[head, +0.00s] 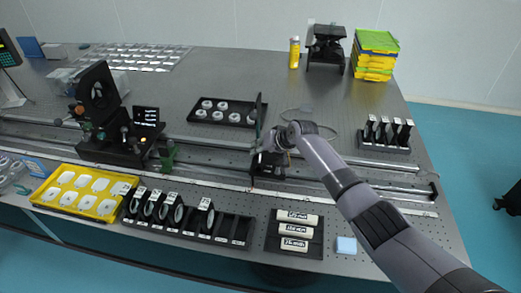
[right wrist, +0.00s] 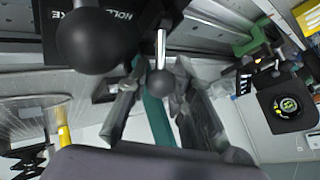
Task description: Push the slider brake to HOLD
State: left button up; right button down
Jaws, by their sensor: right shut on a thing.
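The slider (head: 268,165) is a dark carriage on the long rail, right of the middle in the head view, with an upright dark plate on it. In the right wrist view a black plate (right wrist: 118,20) shows partly hidden lettering that reads like BRAKE and HOLD. A large black ball knob (right wrist: 92,42) covers part of it. A metal rod with a smaller black ball (right wrist: 160,82) stands between my right fingers. My right gripper (head: 279,140) is at the slider, shut on this ball-ended lever; the exact contact is hard to see. My left gripper is not in view.
The rail (head: 385,182) runs along the table. A holder with dark plates (head: 386,133) stands at right. A tray of white cylinders (head: 293,232), a rack of round optics (head: 180,222) and a yellow tray (head: 78,194) lie in front. A black mount (head: 100,110) stands at left.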

jog(key=c, duration=1.4)
grip_release()
jog(key=v, duration=1.2)
